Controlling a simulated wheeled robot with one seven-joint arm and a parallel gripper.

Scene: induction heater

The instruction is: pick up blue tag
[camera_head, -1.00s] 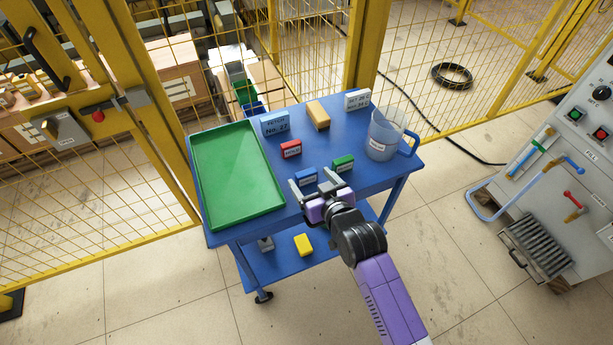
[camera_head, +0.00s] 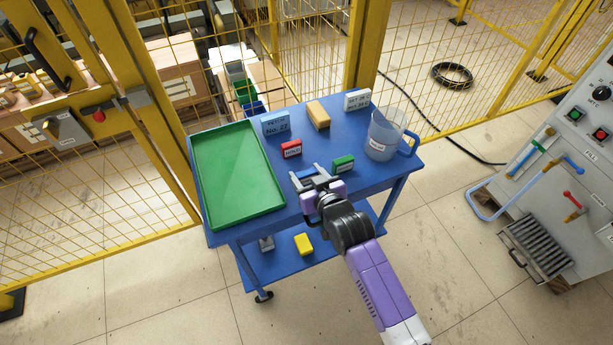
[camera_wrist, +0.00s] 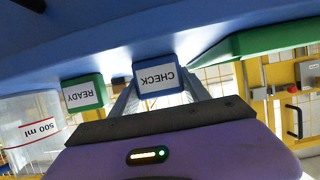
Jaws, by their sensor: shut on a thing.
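The blue tag (camera_wrist: 158,78), a small block with a white "CHECK" label, is between the fingers of my gripper in the wrist view. In the head view only a strip of the blue tag (camera_head: 306,174) shows, the rest hidden by the gripper. My gripper (camera_head: 310,183) is shut on the blue tag, low over the front middle of the blue cart top. It also shows in the wrist view (camera_wrist: 160,97). I cannot tell whether the tag touches the cart.
A green tag (camera_head: 343,164) labelled "READY" stands close to the right. A red tag (camera_head: 291,149) is behind. The green tray (camera_head: 232,208) fills the cart's left side. A beaker (camera_head: 383,140) stands at the right, with several blocks along the back edge.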

